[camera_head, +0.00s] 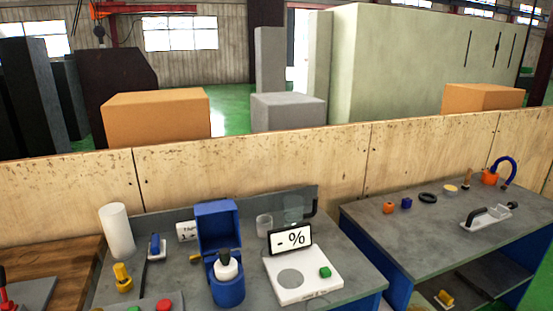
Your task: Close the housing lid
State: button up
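The blue housing (228,291) stands on the grey workbench at the lower middle. Its blue box-shaped lid (217,222) appears raised upright behind the housing's opening. A white piece with a dark top (227,265) sits in the opening and sticks up above the rim. My gripper is not in view.
Left are a white cylinder (117,231), a yellow knob (122,277) and a blue-handled part (155,246). Clear cups stand behind. A second bench (450,215) is at right.

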aim_at(217, 220)
jog(key=i+u, duration=0.2)
jog(key=i, duration=0.75)
